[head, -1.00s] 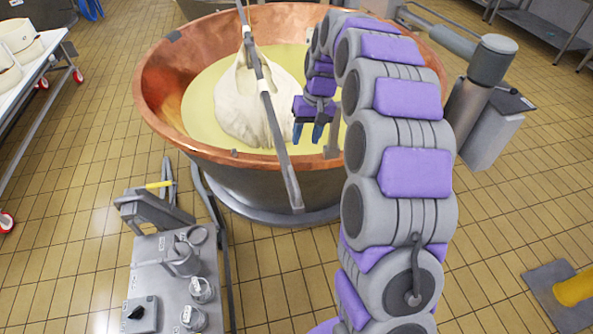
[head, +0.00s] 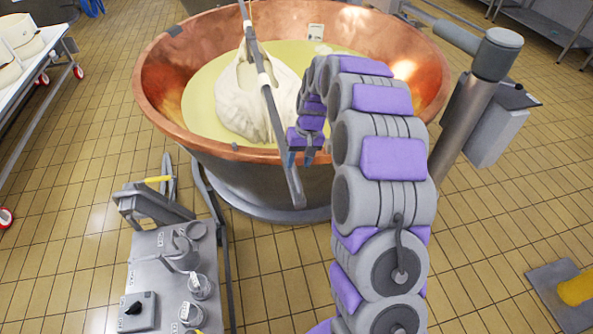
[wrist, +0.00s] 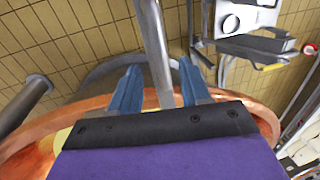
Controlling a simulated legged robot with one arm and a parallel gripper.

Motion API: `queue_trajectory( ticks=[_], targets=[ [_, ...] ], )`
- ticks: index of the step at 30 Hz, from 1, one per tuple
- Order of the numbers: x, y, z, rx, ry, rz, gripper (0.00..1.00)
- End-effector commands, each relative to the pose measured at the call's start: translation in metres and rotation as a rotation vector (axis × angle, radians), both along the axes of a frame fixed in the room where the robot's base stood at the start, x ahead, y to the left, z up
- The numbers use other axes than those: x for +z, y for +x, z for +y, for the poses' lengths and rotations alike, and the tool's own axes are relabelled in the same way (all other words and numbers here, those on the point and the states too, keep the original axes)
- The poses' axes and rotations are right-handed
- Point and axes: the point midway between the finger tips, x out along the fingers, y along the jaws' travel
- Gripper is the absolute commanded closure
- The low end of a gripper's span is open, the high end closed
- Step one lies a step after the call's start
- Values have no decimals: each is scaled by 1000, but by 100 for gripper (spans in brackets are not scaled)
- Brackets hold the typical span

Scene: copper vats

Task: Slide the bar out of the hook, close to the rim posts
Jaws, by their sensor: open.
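The long grey bar (head: 273,115) runs slantwise over the vat in the head view, and its near end overhangs the copper rim. A white cloth bundle (head: 240,100) sits in the yellow liquid under the bar. My gripper (head: 301,158) is at the near rim, beside the bar's lower part. In the wrist view the bar (wrist: 154,45) passes between the two blue fingers of my gripper (wrist: 158,70), which stand apart on either side of it. A grey piece, perhaps a rim post (head: 309,153), is partly hidden by my gripper. I cannot make out the hook.
The copper vat (head: 160,90) is wide and open. A grey column (head: 465,120) stands at its right. A steel control stand (head: 150,260) with a yellow-handled part is at the near left. A white table (head: 30,90) is far left.

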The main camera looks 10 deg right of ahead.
Motion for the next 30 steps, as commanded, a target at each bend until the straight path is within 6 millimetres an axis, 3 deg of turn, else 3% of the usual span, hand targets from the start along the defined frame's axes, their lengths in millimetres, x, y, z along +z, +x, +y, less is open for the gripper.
queue_trajectory(
  ticks=[3,7,19,30],
  targets=[
    [-21,-1,4,1,0,3,53],
    [-33,-2,7,1,0,5,53],
    [-38,-1,8,0,0,1,53],
    [-38,-1,8,0,0,1,88]
  ],
)
